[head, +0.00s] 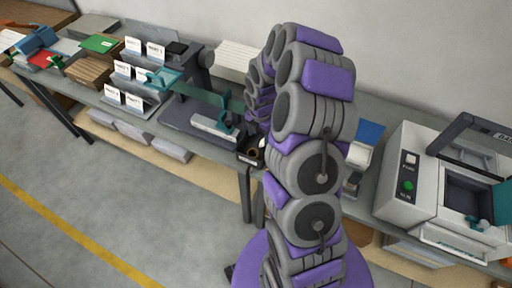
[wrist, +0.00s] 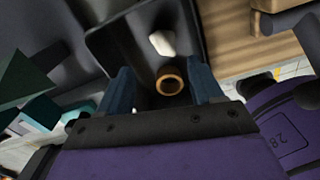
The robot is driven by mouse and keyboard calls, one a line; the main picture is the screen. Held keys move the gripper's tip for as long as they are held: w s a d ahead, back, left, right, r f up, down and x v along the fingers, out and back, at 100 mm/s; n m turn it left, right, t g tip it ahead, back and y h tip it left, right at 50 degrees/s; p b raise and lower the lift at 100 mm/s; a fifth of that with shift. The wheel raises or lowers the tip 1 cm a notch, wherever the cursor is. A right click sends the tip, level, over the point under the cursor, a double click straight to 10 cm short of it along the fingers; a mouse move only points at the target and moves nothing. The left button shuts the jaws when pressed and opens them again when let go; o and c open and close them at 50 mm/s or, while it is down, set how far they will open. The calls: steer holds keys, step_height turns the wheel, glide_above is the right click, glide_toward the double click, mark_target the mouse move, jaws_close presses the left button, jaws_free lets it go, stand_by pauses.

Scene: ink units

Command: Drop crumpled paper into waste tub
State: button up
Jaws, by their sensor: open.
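In the wrist view, my gripper (wrist: 161,70) is open, its two blue fingers apart over a dark tray-like tub (wrist: 118,42). A small white lump (wrist: 162,42), which looks like the crumpled paper, lies inside the tub beyond the fingertips. It appears apart from both fingers. A brown ring (wrist: 170,82) sits between the fingers, nearer to me. In the head view, the dark tub (head: 247,158) shows at the bench's front edge, beside my arm. My arm hides most of that area, and the fingers are not clear there.
A paper trimmer (head: 205,112) with a teal arm stands left of the tub. A grey machine (head: 405,178) stands at right. The floor (head: 130,205) in front is clear.

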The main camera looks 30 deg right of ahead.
steer(key=shift+d+r, duration=0.3)
steer(key=shift+r, duration=0.1)
step_height(320, 180, up, 16)
steer(key=p, duration=0.2)
steer(key=shift+a+r, duration=0.2)
steer(key=shift+r, duration=0.05)
steer(key=shift+a, duration=0.25)
steer(key=s+a+r+m+b, duration=0.1)
steer(key=s+a+r+m, duration=0.35)
steer(key=s, duration=0.25)
steer(key=s+a+r+m, duration=0.3)
steer(key=s+a+m, duration=0.3)
steer(key=s, duration=0.2)
steer(key=s+a+m+g+b, duration=0.1)
steer(key=s+a+m, duration=0.1)
steer(key=s+m, duration=1)
steer(key=s, duration=0.5)
steer(key=shift+s+a+f+m+g, duration=0.15)
steer(key=shift+a+f+m+g, duration=0.15)
steer(key=shift+a+m+g, duration=0.1)
